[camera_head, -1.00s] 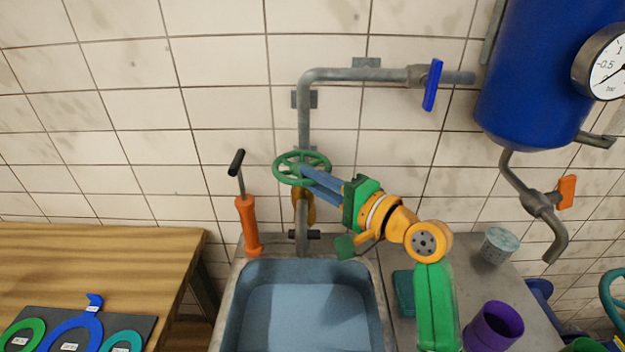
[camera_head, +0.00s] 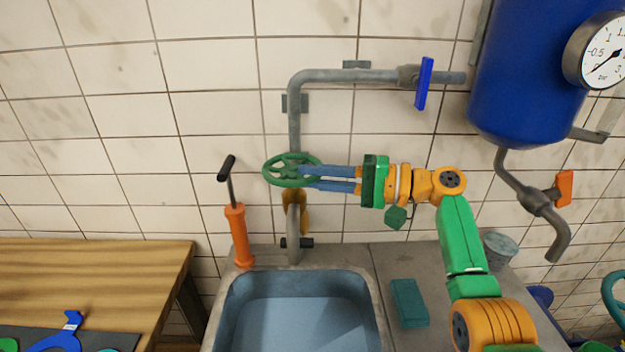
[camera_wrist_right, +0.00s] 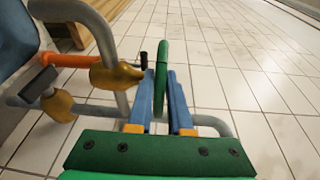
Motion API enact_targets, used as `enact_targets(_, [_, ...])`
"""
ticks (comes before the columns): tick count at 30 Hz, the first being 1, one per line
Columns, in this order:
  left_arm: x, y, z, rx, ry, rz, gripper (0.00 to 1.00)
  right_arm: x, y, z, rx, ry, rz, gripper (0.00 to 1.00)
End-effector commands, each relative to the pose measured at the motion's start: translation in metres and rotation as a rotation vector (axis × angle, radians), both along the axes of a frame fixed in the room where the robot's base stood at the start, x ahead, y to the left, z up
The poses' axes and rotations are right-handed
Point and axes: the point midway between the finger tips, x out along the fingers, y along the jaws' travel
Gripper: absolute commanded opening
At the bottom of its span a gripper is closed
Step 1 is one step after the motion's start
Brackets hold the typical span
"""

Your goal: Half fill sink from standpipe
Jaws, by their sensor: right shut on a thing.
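The standpipe (camera_head: 295,112) is a grey pipe on the tiled wall with a green handwheel (camera_head: 272,182) above the sink. My right gripper (camera_head: 322,177) comes from the right, level, and is shut on the handwheel's rim. In the right wrist view the green rim (camera_wrist_right: 162,75) stands between the two blue fingers (camera_wrist_right: 160,100). The spout (camera_head: 293,222) and a brass body below the wheel hang over the sink's back edge. The sink (camera_head: 228,318) is a grey-blue basin; its floor looks blue, and I cannot tell the water level. My left gripper is not in view.
An orange hand pump (camera_head: 239,235) stands at the sink's back left corner. A teal block (camera_head: 409,303) and a grey cup (camera_head: 499,250) are on the right counter. A blue-handled valve (camera_head: 424,84) and blue tank (camera_head: 530,75) are above. A wooden table (camera_head: 90,270) is left.

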Motion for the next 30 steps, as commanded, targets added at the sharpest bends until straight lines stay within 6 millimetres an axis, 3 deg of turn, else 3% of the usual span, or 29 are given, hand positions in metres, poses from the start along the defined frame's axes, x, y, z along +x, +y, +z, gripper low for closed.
enact_targets(16, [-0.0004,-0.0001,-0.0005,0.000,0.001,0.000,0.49,0.0016,-0.0011,0.0016,0.003,-0.001,0.018,0.00])
enact_targets(17, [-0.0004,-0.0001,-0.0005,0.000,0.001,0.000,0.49,0.0017,-0.0011,0.0016,0.003,-0.001,0.018,0.20])
enact_targets(20, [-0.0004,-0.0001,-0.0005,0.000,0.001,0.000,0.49,0.0015,-0.0010,0.0014,0.003,-0.001,0.018,0.47])
enact_targets(30, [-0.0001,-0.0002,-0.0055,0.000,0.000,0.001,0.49,0.0006,-0.0066,-0.0013,0.001,0.000,0.017,0.47])
